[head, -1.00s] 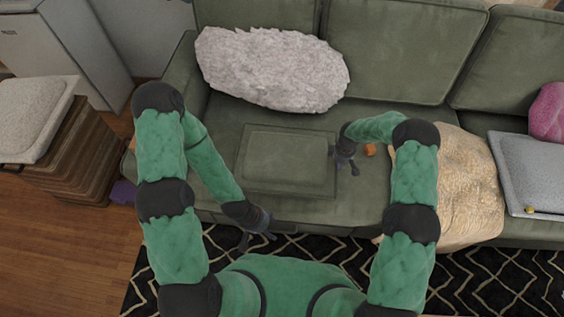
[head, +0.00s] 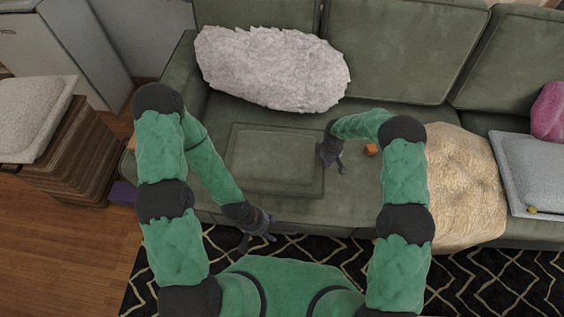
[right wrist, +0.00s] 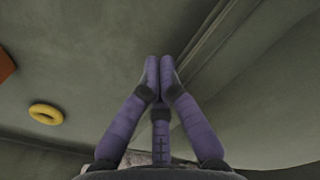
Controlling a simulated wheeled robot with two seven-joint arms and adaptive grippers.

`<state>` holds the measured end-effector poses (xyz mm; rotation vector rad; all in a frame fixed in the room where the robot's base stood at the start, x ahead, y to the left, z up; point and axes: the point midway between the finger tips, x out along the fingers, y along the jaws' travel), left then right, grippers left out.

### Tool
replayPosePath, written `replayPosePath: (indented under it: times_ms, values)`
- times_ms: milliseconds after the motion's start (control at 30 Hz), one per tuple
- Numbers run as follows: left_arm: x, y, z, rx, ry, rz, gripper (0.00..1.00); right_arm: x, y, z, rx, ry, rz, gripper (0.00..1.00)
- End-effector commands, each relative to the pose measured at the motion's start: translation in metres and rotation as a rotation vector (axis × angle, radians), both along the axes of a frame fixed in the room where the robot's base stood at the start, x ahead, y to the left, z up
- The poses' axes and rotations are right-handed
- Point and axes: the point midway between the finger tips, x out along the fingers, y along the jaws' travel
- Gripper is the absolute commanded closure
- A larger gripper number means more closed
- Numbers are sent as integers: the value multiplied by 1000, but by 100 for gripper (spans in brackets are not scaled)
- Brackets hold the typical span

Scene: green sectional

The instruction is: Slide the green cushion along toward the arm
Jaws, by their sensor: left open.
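The green cushion (head: 275,160) lies flat on the green sofa seat, left of the middle. My right gripper (head: 341,168) is at the cushion's right edge, low over the seat, with its fingers pointing down. In the right wrist view its fingertips (right wrist: 160,66) are together with nothing between them, beside the cushion's seamed edge (right wrist: 262,100); exact contact cannot be told. The sofa arm (head: 182,82) is at the left end. My left gripper (head: 258,238) is open and empty in front of the sofa's front edge, over the rug.
A fluffy grey pillow (head: 272,70) leans on the backrest behind the cushion. An orange block (head: 371,150) sits right of my right gripper; a yellow ring (right wrist: 45,114) shows in the wrist view. A beige throw (head: 462,185) and grey cushion (head: 528,175) lie further right.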

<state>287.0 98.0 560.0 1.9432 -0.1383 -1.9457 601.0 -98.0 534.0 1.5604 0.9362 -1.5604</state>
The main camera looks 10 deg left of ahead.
Motion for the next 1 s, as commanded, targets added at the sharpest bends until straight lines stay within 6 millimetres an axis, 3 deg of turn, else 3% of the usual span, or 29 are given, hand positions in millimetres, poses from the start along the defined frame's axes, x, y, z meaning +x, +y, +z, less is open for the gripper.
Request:
replayPosePath:
  times_ms: [1000]
  values:
    - [0, 0, -15, 0, 0, 0, 39, 0, 53, -1, 0, 1, 1, 100]
